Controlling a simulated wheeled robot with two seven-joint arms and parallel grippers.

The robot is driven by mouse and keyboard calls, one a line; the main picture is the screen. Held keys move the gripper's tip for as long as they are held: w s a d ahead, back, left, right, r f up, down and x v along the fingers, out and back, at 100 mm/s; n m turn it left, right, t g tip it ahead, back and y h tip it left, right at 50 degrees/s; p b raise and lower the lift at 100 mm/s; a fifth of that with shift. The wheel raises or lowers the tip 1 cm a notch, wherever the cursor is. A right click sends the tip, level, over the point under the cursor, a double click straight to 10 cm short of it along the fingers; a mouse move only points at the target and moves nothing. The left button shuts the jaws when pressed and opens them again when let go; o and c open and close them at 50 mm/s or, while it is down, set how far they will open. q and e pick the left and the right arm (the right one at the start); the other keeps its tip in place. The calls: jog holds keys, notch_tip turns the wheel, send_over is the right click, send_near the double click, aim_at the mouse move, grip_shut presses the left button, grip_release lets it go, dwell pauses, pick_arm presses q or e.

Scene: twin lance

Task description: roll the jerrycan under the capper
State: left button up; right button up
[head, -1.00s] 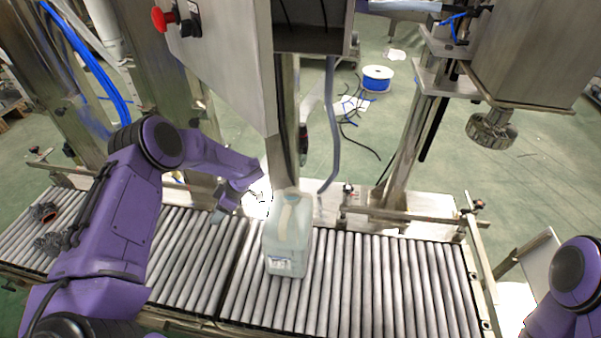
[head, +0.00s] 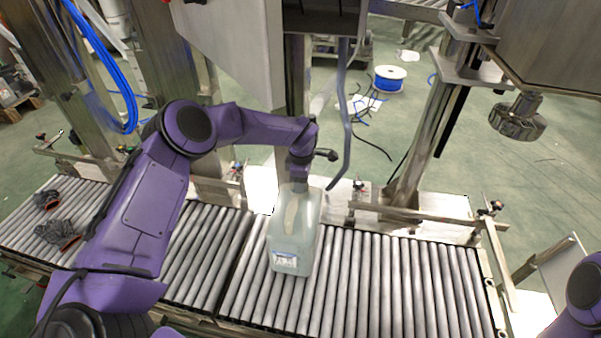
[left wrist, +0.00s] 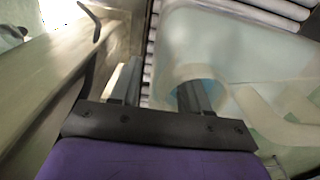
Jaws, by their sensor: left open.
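The jerrycan (head: 293,238), pale and translucent with a white label low on its side, stands upright on the roller conveyor (head: 370,285). The capper's round, ribbed metal head (head: 518,118) hangs at the upper right. My left gripper (head: 299,182) is at the jerrycan's top, its fingertips mostly hidden in the head view. In the left wrist view the open jaws (left wrist: 160,85) show, with one finger overlapping the round neck of the jerrycan (left wrist: 240,45) and the other beside it. I cannot tell whether they touch. My right gripper is out of view.
A metal guide rail (head: 420,214) runs along the conveyor's far side, and an end bar crosses at the right. The rollers right of the jerrycan are clear. Dark gloves (head: 58,232) lie on the left rollers. A grey hose hangs behind the jerrycan.

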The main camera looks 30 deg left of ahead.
pick_arm(q)
jog(key=shift+f, duration=1.3)
jog(key=shift+a, duration=0.1)
grip_shut()
jog(key=shift+r, duration=0.1)
